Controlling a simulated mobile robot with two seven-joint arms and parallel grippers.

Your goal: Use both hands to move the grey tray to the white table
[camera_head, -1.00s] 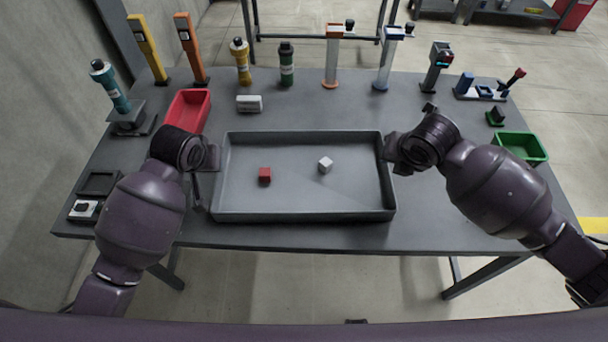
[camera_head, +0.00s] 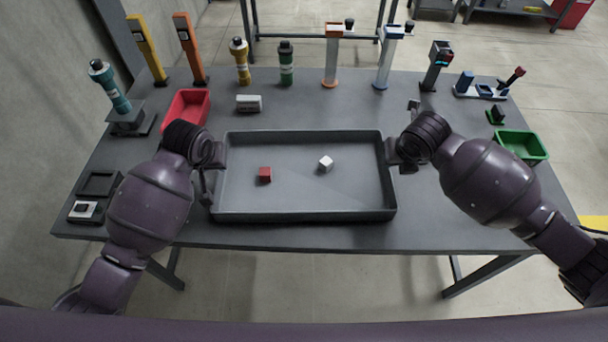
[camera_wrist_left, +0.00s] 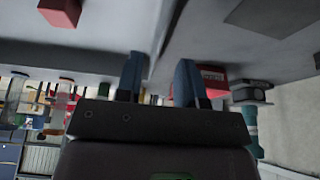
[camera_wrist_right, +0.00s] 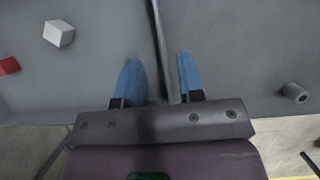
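The grey tray (camera_head: 300,215) lies on a dark grey table, holding a red cube (camera_head: 265,174) and a white cube (camera_head: 326,163). My left gripper (camera_head: 210,180) is at the tray's left wall. In the left wrist view its fingers (camera_wrist_left: 160,80) are apart, with the tray wall (camera_wrist_left: 167,28) running between them. My right gripper (camera_head: 390,155) is at the tray's right wall. In the right wrist view its fingers (camera_wrist_right: 160,75) are apart, one on each side of the wall (camera_wrist_right: 157,35). Neither gripper is visibly clamped on the wall. I see no clearly white table.
The dark grey table (camera_head: 330,238) has free room in front of the tray. A red bin (camera_head: 187,108) stands behind left and a green bin (camera_head: 522,147) at right. A small white-grey box (camera_head: 249,103) lies behind the tray. Bottles and upright tools line the back edge.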

